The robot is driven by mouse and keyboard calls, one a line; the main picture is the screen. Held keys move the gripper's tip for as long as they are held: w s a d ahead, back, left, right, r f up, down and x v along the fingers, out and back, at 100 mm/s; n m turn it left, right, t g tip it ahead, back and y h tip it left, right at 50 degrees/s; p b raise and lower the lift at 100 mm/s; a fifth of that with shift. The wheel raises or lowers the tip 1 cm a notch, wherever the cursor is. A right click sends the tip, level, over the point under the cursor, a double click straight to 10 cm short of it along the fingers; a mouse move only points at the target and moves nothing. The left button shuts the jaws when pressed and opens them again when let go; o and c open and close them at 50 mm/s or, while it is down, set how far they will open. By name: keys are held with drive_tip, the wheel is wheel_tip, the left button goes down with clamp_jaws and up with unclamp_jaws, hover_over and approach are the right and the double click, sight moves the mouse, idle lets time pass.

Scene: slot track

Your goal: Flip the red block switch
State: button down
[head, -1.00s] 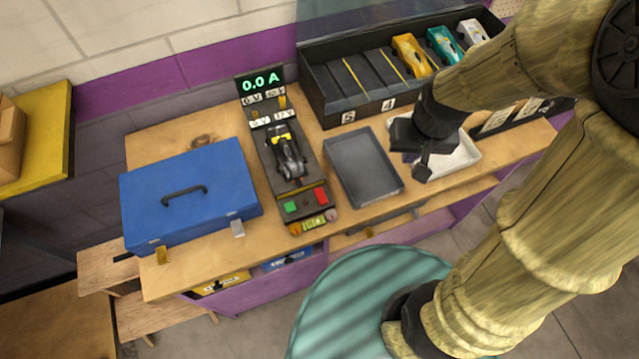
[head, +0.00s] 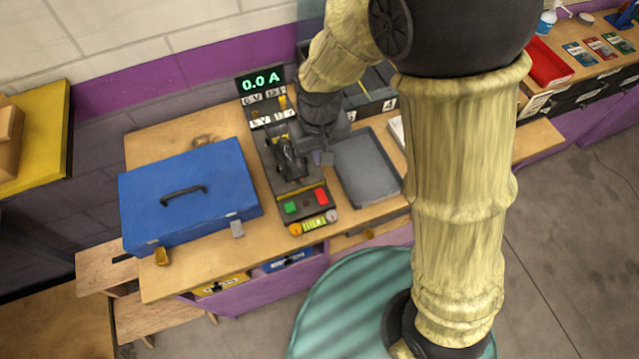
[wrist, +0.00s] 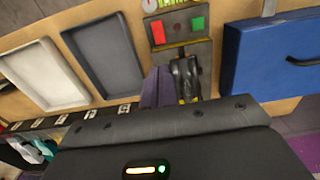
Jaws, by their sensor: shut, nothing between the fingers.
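In the wrist view the picture is turned round, and the red block (wrist: 158,32) shows left of the green one (wrist: 197,24). A dark slot car (head: 290,160) lies on the stand behind the blocks. My gripper (head: 327,158) is shut and empty, just right of the car and behind the red block, apart from the block. My arm hides part of the area behind it.
A blue case (head: 215,170) stands left of the stand. An empty grey tray (head: 366,168) lies to its right. The display (head: 259,83) at the stand's back reads 0.0 A. A white tray (wrist: 40,75) shows in the wrist view.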

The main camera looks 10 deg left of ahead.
sight(319, 192)
wheel_tip(319, 192, down, 14)
drive_tip(key=p, duration=0.3)
idle(0.5)
drive_tip(key=shift+a, duration=0.1)
idle(0.4)
drive_tip(key=shift+s, duration=0.1)
drive_tip(key=shift+s+d+r, duration=0.2)
drive_tip(key=shift+s+d, duration=0.3)
idle(0.3)
